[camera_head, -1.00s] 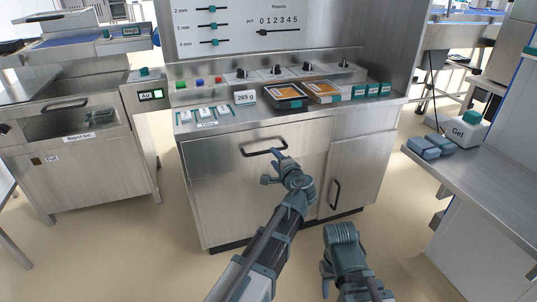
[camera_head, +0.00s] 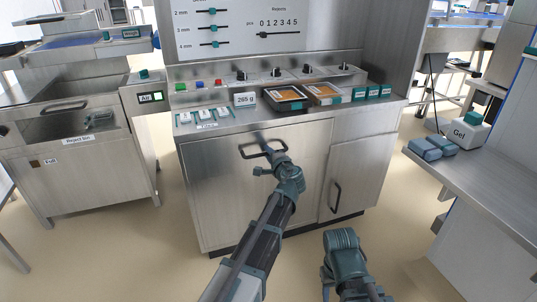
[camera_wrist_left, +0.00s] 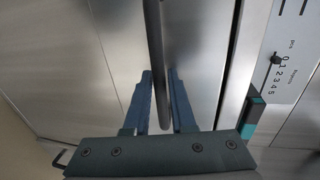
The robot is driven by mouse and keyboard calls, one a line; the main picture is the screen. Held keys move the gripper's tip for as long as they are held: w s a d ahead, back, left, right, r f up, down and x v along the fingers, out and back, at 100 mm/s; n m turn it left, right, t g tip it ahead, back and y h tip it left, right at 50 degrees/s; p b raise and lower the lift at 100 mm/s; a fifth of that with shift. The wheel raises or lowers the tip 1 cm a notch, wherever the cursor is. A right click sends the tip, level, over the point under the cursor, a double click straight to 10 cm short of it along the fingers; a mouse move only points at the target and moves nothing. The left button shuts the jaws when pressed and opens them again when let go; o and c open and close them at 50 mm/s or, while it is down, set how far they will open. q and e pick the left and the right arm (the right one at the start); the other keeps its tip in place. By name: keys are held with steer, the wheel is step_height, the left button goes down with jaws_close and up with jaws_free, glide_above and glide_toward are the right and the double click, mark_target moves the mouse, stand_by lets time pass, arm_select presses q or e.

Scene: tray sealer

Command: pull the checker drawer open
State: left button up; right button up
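The checker drawer (camera_head: 218,190) is the wide steel front on the left of the checker cabinet, below the counter; it looks closed. Its dark bar handle (camera_head: 248,156) is near its top edge. My left gripper (camera_head: 264,156) is at the handle and partly covers it. In the left wrist view the handle (camera_wrist_left: 155,45) runs between the two blue fingers of the gripper (camera_wrist_left: 159,76). The fingers are apart, with narrow gaps beside the bar, so they look open around it. My right gripper (camera_head: 328,275) hangs low in front of the cabinet; its fingers are unclear.
A cabinet door with a vertical handle (camera_head: 336,197) is right of the drawer. Trays (camera_head: 286,105) and a weight display (camera_head: 245,99) stand on the counter. A reject bin (camera_head: 85,175) is at left, a side table (camera_head: 480,172) at right. Floor before the drawer is clear.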

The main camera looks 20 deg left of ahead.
arm_select(q)
jaws_close()
stand_by(1.1)
